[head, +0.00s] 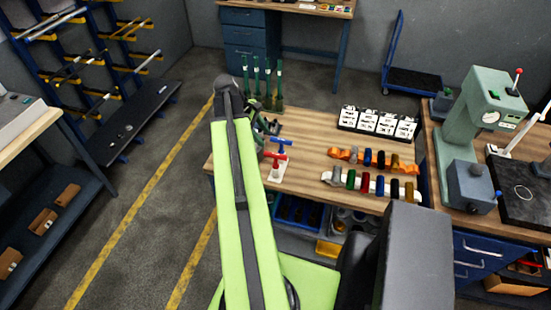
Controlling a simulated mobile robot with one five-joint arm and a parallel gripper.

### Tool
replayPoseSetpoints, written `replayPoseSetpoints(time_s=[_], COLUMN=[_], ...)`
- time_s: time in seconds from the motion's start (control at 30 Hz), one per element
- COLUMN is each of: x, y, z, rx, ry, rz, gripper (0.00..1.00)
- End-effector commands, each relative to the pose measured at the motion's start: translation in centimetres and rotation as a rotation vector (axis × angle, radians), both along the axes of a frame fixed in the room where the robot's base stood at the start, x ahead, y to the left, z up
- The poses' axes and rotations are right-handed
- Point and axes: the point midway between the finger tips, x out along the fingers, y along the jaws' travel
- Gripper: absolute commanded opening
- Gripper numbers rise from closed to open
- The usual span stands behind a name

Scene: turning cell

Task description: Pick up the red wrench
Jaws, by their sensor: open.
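The red wrench (275,158) has a T-shaped handle and stands upright in a small white holder (280,174) on the wooden bench. A similar blue T-handled wrench (281,145) stands just behind it. My gripper (269,126) is at the far end of my green arm, near the bench's left edge, a little behind and left of the two wrenches. It is open and apart from the red wrench. My arm hides part of the gripper, and its small size makes the fingers hard to make out.
Several green-handled tools (267,80) stand upright at the bench's back left. Coloured pieces sit in an orange rack (347,155) and a white rack (335,178) to the right. A tray with white cards (378,122) lies behind them. A green drill press (470,125) stands farther right.

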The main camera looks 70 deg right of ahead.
Motion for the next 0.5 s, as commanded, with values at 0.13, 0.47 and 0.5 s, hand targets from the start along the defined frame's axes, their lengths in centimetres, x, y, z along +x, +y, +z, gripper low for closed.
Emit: replayPoseSetpoints(time_s=[0.13, 0.47, 0.5], x=[-0.1, -2.5, -2.8], y=[0.0, -1.2, -1.4], z=[-0.8, -7.3, -8.1], rx=[0.000, 0.000, 0.000], ry=[-0.001, -0.002, -0.002], rz=[-0.001, -0.004, -0.004], gripper=[0.47, 0.47, 0.47])
